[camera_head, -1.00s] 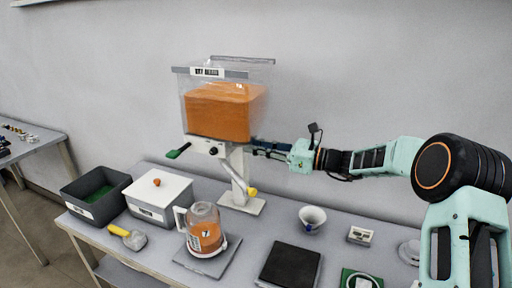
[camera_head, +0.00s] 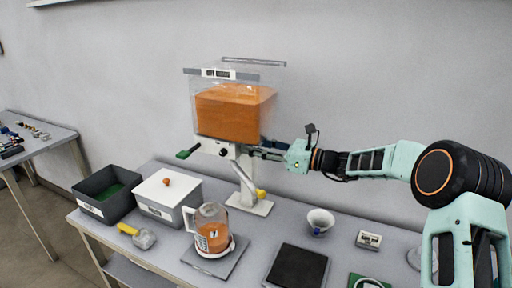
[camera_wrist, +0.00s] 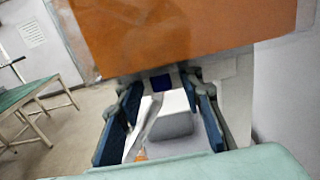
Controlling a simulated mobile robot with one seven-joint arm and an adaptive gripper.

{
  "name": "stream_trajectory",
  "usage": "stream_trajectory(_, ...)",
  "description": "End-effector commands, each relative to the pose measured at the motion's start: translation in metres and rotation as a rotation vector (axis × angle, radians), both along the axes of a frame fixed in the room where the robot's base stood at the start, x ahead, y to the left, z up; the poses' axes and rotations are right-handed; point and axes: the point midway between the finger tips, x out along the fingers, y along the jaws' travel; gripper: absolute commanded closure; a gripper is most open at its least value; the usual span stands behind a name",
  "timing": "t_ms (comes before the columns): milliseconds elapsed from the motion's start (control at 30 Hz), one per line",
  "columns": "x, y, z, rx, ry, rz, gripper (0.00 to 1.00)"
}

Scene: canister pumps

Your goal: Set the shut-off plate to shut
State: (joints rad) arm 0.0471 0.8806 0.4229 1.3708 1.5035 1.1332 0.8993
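The hopper (camera_head: 232,113), a clear canister with orange contents, stands on a pale post above the table. A plate with a green handle (camera_head: 188,153), which looks like the shut-off plate, sticks out under its left side. A dark knob (camera_head: 223,152) sits beside the plate's pale mount. My gripper (camera_head: 254,152) is at the right, just under the hopper, apart from the green handle. In the wrist view my gripper (camera_wrist: 160,98) has its blue fingers wide apart, with the orange hopper (camera_wrist: 170,35) overhead. The post partly covers the fingertips in the head view.
A diagonal tube with a yellow end (camera_head: 261,195) hangs below the hopper. On the table are a jug (camera_head: 212,238) with orange contents, a white lidded box (camera_head: 168,193), a dark bin (camera_head: 105,195), a white cup (camera_head: 320,220) and a black pad (camera_head: 297,268).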

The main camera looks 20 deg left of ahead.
Motion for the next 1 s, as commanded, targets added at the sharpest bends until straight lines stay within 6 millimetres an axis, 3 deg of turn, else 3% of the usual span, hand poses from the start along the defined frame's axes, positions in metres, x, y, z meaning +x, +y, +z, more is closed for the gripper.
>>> stream_trajectory(367, 0.001, -0.011, 0.0, -0.001, 0.0, -0.003, 0.65)
stream_trajectory(800, -0.006, -0.097, 0.0, -0.001, 0.001, -0.004, 0.65)
stream_trajectory(1000, -0.009, -0.118, 0.0, 0.0, 0.0, -0.001, 0.65)
